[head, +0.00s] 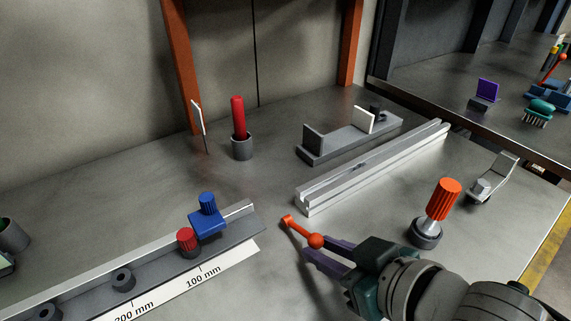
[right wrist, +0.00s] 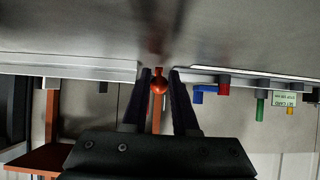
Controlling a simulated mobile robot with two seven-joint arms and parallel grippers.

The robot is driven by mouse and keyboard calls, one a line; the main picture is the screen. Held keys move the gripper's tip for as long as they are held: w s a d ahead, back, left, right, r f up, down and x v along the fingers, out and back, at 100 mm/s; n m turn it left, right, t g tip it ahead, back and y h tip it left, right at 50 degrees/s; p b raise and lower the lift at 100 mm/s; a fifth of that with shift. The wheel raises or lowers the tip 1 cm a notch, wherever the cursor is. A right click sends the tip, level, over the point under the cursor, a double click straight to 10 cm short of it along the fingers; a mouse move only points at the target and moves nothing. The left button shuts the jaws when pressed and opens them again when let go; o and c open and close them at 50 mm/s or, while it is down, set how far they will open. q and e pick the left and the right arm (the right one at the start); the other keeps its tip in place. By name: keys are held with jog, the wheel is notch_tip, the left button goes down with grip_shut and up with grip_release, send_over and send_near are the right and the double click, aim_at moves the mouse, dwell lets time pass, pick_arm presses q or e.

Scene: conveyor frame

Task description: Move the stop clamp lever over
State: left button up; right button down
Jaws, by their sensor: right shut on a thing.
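My right gripper (head: 326,248) comes in from the lower right, its purple fingers shut on the ball end of an orange lever (head: 300,230). In the right wrist view the orange ball (right wrist: 159,86) sits between the two dark fingertips (right wrist: 158,78). The lever's arm points up and left, away from the gripper, with its far end near the end of the scale rail. I cannot tell whether that end is fixed to anything. A blue stop block with a ribbed knob (head: 208,217) sits on the rail, with a red knob (head: 187,240) beside it. My left gripper is out of view.
The rail (head: 245,232) with a millimetre scale strip (head: 190,283) runs along the lower left. A grey slotted bar (head: 375,165) lies behind the gripper. An orange-handled tool (head: 442,200) stands close to my right arm. A red-handled tool (head: 238,118) stands at the back.

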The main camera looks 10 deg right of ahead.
jog(key=shift+s+d+f+b, duration=0.1)
jog(key=shift+s+f+b, duration=0.05)
jog(key=shift+f+b, duration=0.35)
jog(key=shift+s+f+b, duration=0.1)
jog(key=shift+f+b, duration=0.15)
jog(key=shift+f, duration=0.35)
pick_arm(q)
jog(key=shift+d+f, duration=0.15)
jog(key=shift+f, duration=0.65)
